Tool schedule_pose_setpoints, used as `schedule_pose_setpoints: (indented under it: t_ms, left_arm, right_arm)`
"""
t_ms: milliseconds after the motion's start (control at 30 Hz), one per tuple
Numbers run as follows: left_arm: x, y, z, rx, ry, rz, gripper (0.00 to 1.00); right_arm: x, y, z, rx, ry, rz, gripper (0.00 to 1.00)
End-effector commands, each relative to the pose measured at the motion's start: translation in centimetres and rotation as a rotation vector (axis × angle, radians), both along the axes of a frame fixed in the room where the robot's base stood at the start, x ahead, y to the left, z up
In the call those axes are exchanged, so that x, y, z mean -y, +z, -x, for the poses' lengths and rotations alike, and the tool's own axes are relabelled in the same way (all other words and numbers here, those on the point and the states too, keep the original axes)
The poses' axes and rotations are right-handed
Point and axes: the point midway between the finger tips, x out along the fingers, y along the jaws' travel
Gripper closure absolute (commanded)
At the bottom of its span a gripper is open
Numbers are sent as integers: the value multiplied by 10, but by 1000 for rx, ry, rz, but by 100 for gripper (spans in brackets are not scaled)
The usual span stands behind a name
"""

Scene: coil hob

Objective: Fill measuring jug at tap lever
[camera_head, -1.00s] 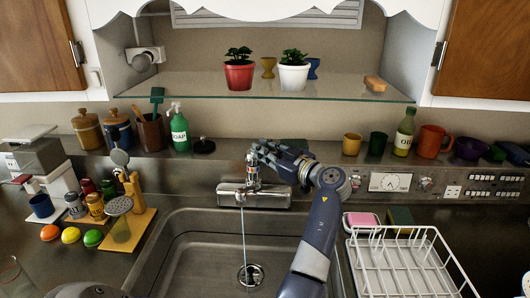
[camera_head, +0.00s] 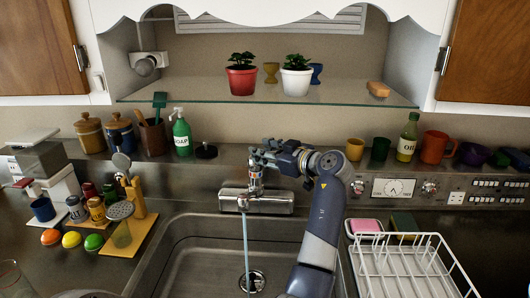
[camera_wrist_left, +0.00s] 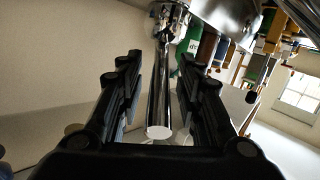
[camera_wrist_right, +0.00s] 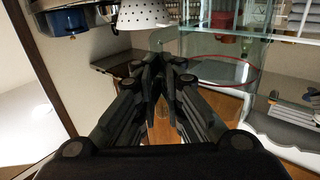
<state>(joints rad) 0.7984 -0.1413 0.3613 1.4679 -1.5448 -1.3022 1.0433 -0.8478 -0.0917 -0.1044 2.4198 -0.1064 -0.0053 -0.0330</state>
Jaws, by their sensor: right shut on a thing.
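The chrome tap (camera_head: 256,200) stands behind the sink, and water (camera_head: 246,245) runs from its spout into the basin. My left gripper (camera_head: 268,158) is at the lever on top of the tap. In the left wrist view a chrome rod (camera_wrist_left: 160,95) lies between its spread fingers, apparently not clamped. My right gripper (camera_wrist_right: 163,75) shows in the right wrist view with its fingers closed together.
A white dish rack (camera_head: 400,265) stands right of the sink. A clear glass vessel (camera_head: 8,278) is cut off at the lower left. A wooden board with utensils (camera_head: 137,235) stands left. A glass shelf (camera_head: 190,93) spans above the tap. The basin (camera_head: 200,265) is empty.

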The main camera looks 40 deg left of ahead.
Motion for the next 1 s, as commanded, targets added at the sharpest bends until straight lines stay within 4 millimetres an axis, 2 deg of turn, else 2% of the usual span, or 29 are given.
schedule_pose_setpoints:
  t_ms: [133,300,500,1000]
  left_arm:
    - [13,2,0,0,-1,1,66]
    - [42,8,2,1,-3,1,66]
    - [66,13,4,-1,0,1,66]
    - [71,15,5,0,1,0,66]
  right_arm:
    - [0,1,0,3,0,-1,100]
    - [0,1,0,3,0,-1,100]
    - [0,1,0,3,0,-1,100]
    - [0,1,0,3,0,-1,100]
